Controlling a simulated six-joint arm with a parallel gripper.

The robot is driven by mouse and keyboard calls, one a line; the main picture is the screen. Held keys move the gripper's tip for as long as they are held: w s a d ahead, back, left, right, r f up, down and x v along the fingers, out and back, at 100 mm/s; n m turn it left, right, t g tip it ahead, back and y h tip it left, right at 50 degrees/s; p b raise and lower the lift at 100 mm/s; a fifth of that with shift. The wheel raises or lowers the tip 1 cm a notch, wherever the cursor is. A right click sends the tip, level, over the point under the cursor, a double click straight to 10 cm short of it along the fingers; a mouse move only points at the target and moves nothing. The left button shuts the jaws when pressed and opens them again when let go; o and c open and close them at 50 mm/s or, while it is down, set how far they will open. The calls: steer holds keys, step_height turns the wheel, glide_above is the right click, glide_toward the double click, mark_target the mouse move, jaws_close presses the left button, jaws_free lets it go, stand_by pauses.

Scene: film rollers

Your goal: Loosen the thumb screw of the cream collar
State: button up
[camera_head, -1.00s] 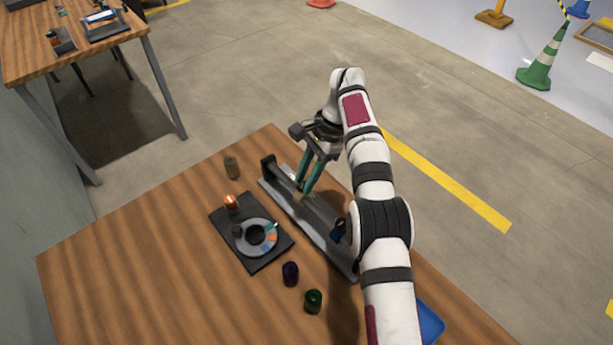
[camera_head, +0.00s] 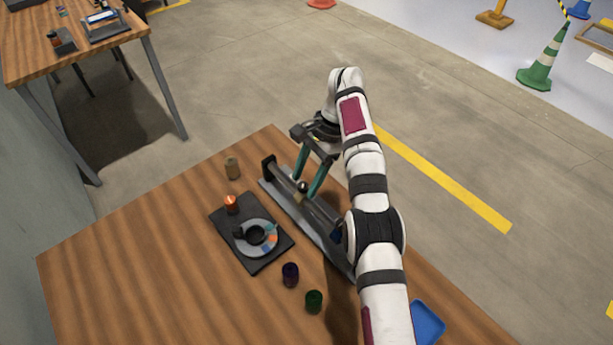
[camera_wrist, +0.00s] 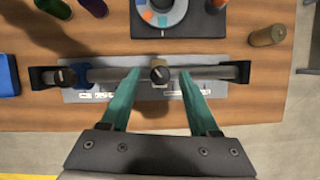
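The cream collar (camera_wrist: 160,83) sits around a grey rod (camera_wrist: 202,73) in the wrist view. Its dark, round thumb screw (camera_wrist: 158,74) faces up at the camera. In the head view the collar (camera_head: 299,196) shows near my fingertips, with the dark screw head (camera_head: 303,186) on it. My gripper (camera_wrist: 160,72) is open, its two teal fingers either side of the collar with a gap on each side. Nothing is held between them. A blue collar (camera_wrist: 81,75) with its own dark screw is on the same rod, left in the wrist view.
The rod runs between black end supports (camera_head: 268,165) over a grey base plate (camera_wrist: 110,92). A dark board with a grey ring dial (camera_head: 272,246) lies alongside. Small cylinders in tan (camera_head: 232,168), purple (camera_head: 290,274) and green (camera_head: 314,301) stand nearby. A blue tray (camera_head: 428,322) is near the table edge.

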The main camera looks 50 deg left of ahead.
stand_by(0.4)
steer(key=m+y, duration=0.1)
steer(key=m, duration=0.2)
steer(key=shift+d+r, duration=0.15)
steer(key=m, duration=0.2)
steer(key=m+y, duration=0.1)
steer(key=shift+s+d+m+t+y, duration=0.15)
steer(key=shift+m+t+y, duration=0.15)
steer(key=shift+m+t, duration=0.1)
steer(key=w+d+r+m, duration=0.1)
steer(key=w+d+r, duration=0.1)
steer(key=r, duration=0.5)
steer(key=w+d+r, duration=0.2)
steer(key=r, duration=0.5)
steer(key=d+r+t, duration=0.1)
steer(key=d+r, duration=0.1)
steer(key=d, duration=0.9)
steer(key=d+r+n+t, duration=0.1)
steer(key=d+r, duration=0.1)
steer(key=d, duration=0.9)
steer(key=shift+s+r, duration=0.15)
steer(key=shift+r, duration=0.2)
